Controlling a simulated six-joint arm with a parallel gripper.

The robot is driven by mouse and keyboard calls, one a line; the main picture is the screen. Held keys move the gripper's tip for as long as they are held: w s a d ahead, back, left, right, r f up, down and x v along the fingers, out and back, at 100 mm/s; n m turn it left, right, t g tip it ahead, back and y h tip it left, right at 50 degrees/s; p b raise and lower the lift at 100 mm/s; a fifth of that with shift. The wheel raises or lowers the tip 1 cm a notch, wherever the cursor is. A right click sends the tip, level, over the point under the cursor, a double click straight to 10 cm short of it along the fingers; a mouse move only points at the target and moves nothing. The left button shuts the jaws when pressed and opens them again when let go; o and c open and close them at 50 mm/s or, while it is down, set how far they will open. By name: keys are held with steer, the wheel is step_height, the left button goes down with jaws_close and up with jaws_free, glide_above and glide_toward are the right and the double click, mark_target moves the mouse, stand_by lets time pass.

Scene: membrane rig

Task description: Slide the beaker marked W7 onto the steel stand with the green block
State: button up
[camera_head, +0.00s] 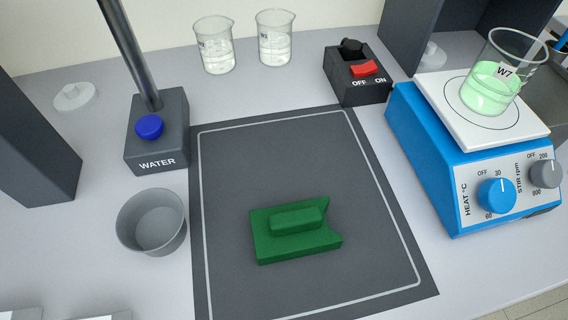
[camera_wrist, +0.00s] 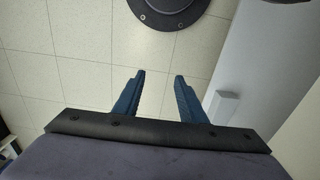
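The beaker marked W7 (camera_head: 490,88) holds pale green liquid and stands upright on the white top plate of the blue hotplate stirrer (camera_head: 430,140) at the right. The green block (camera_head: 294,234) lies on the dark mat in the middle, with a raised grip on top and a notched right end. A grey steel surface (camera_head: 552,88) shows partly behind the hotplate at the right edge; I cannot tell if it is the stand. My gripper (camera_wrist: 160,82) shows only in the wrist view, fingers apart with nothing between them, above tiled floor, away from the beaker and block.
A dark mat (camera_head: 215,270) with a pale outline covers the bench centre. Around it are a water dispenser (camera_head: 157,135), a grey bowl (camera_head: 152,222), two beakers (camera_head: 215,50) at the back, and a switch box (camera_head: 357,75). Dark uprights stand at left and back right.

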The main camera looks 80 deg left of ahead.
steer(key=w+a+r+n+p, duration=0.2)
steer(key=r+p, duration=0.8)
steer(key=w+a+r+n+t+p, duration=0.1)
steer(key=a+r+p, duration=0.2)
steer(key=r+p, duration=0.6)
steer(key=w+a+r+n+p, duration=0.2)
steer(key=r+p, duration=0.8)
steer(key=s+a+r+n+p, duration=0.3)
steer(key=s+a+n, duration=0.2)
steer(key=a+n, duration=0.45)
steer(key=s+a+r+n+p, duration=0.35)
steer(key=s+a+n, duration=0.25)
steer(key=a, duration=0.6)
steer(key=s+a+n+p, duration=0.1)
steer(key=s+a+n, duration=0.1)
steer(key=s+n, duration=0.3)
steer(key=s+a+r+n+p, duration=0.1)
steer(key=s+n, duration=0.4)
steer(key=s, duration=0.6)
steer(key=s+a+r+n+g+p, duration=0.1)
steer(key=s+a+n, duration=0.3)
steer(key=s, duration=0.4)
steer(key=shift+a+r+n, duration=0.1)
steer(key=shift+r+n, duration=0.1)
steer(key=shift+n, duration=0.35)
steer(key=shift+s, duration=0.25)
steer(key=shift+f, duration=0.2)
